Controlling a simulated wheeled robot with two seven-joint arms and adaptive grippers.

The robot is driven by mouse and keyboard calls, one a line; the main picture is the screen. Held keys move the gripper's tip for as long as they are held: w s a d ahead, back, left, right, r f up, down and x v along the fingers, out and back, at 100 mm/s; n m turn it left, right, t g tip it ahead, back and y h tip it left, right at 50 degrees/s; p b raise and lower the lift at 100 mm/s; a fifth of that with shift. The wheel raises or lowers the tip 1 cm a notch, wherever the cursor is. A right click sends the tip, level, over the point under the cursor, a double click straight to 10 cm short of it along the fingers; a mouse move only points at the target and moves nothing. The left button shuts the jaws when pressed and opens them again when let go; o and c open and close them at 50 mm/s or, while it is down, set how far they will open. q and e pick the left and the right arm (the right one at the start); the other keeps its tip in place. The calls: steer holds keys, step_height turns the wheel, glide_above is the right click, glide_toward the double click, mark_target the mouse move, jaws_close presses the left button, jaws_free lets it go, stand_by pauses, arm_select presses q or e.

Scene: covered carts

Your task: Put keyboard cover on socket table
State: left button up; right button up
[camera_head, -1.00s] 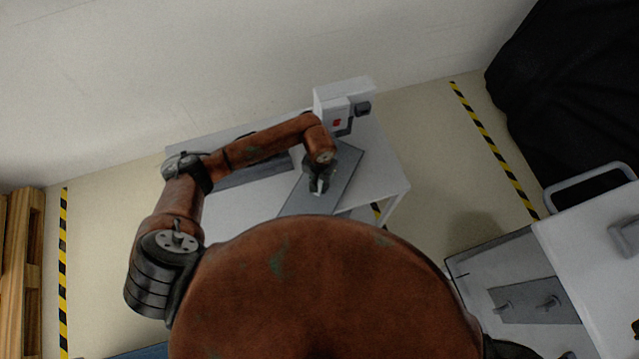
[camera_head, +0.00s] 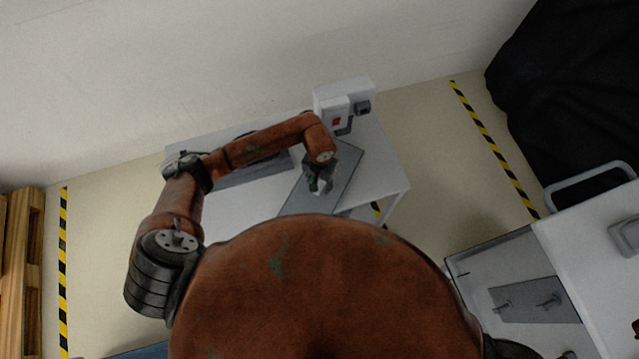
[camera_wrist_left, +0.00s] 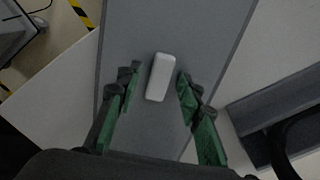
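A flat grey panel, which looks like the keyboard cover (camera_head: 345,175), lies on the white table (camera_head: 385,170) against the wall. A small white block-shaped handle (camera_wrist_left: 160,77) sits on its face. My left gripper (camera_head: 319,189) is over the panel. In the left wrist view its green-padded fingers (camera_wrist_left: 158,80) are open on both sides of the white handle, with gaps on each side. Whether the fingertips touch the panel cannot be told. My right gripper is not in view.
A white device with a red button (camera_head: 338,121) stands at the table's back. A long dark grey item (camera_head: 250,174) lies left of the panel, partly behind my left arm. A white cart (camera_head: 595,245) stands at right; a grey plate with two pegs (camera_head: 535,303) is beside it.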

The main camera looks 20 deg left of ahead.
arm_select(q)
step_height(320, 180, up, 12)
steer(key=b, duration=0.2)
steer(key=shift+s, duration=0.1)
stand_by(0.6)
